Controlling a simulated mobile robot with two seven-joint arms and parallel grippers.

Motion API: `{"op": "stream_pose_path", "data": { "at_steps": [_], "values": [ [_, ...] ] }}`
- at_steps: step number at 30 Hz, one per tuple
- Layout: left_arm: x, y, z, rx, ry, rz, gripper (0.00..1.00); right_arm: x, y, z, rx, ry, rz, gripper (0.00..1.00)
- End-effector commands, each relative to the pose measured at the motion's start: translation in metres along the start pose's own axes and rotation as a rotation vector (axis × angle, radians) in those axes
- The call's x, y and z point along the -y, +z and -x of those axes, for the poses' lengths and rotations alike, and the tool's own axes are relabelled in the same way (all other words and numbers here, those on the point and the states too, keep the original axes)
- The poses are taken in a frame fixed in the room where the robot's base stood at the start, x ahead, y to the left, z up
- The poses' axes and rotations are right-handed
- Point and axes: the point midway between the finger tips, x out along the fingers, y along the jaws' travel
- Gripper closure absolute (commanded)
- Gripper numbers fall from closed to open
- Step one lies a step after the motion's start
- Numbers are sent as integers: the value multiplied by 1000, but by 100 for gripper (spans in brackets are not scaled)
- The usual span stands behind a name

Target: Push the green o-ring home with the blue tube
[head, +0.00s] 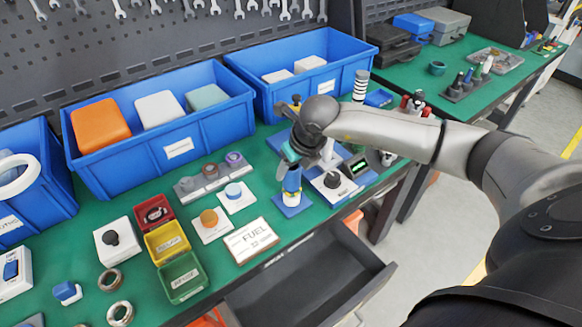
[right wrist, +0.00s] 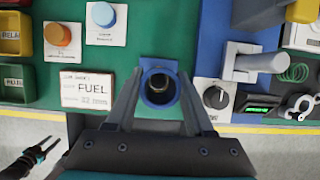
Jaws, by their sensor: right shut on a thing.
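My right gripper (head: 289,158) is shut on the blue tube (head: 292,182) and holds it upright. In the right wrist view the gripper (right wrist: 160,100) has a finger on each side of the tube, whose round open top (right wrist: 159,84) faces the camera. The tube stands over or on a small blue base plate (head: 292,208); whether it presses on anything inside cannot be seen. I cannot make out the green o-ring at the tube; the tube and fingers cover that spot. My left gripper is not seen in the head view.
A white-handled device (head: 333,181) stands close to the right of the tube. A FUEL card (head: 251,240) and an orange-knob plate (head: 210,224) lie to the left. Blue bins (head: 190,140) line the back. An open drawer (head: 320,285) juts out below the front edge.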

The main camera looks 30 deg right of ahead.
Motion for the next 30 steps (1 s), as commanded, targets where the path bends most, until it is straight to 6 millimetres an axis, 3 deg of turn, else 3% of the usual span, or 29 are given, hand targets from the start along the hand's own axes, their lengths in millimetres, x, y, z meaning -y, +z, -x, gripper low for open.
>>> {"op": "stream_pose_path", "data": {
  "at_steps": [30],
  "values": [
    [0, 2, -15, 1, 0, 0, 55, 0, -7, -16, -1, 0, 0, 100]
  ]
}}
